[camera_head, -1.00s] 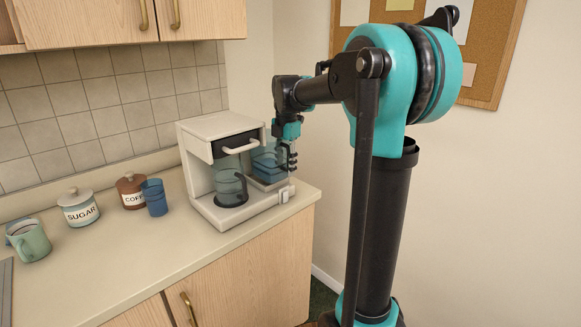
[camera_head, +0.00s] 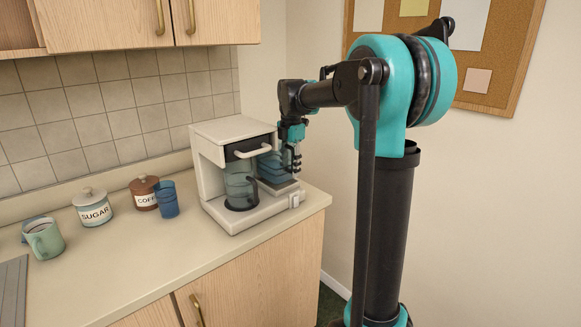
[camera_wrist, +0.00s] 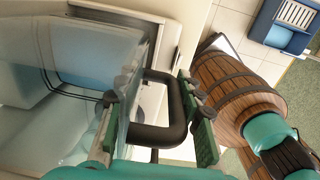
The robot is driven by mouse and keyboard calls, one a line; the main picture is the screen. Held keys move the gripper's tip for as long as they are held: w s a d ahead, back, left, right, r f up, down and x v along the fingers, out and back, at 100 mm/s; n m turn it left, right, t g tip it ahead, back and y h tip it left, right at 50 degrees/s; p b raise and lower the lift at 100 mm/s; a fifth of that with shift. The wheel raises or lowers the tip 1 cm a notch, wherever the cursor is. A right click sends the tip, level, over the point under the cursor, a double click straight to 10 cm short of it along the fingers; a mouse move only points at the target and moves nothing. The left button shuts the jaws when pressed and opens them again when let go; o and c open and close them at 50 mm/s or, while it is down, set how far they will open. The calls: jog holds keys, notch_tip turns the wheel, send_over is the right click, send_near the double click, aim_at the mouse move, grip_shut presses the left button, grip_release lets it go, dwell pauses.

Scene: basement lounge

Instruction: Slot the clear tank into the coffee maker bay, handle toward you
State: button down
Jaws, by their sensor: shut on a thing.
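The clear tank (camera_head: 270,168) has bluish contents and a black handle. In the head view it stands upright at the right side of the white coffee maker (camera_head: 205,172), close to the bay; whether it is fully seated cannot be told. In the wrist view the tank (camera_wrist: 85,100) fills the left side, with its black handle (camera_wrist: 180,120) toward my gripper (camera_wrist: 156,125). My gripper (camera_head: 292,160) is shut on the tank, with the handle between its fingers.
A blue cup (camera_head: 167,200), a coffee canister (camera_head: 143,194), a sugar canister (camera_head: 93,208) and a green mug (camera_head: 44,240) stand left on the counter (camera_head: 140,258). A wooden barrel (camera_wrist: 235,95) shows beyond my fingers. The wall is close behind.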

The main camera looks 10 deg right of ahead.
jog(key=shift+f, duration=1.45)
jog(key=c, duration=0.9)
grip_release()
jog(key=o, duration=0.9)
jog(key=shift+r, duration=0.15)
jog(key=shift+r, duration=3.55)
jog(key=shift+s, duration=0.1)
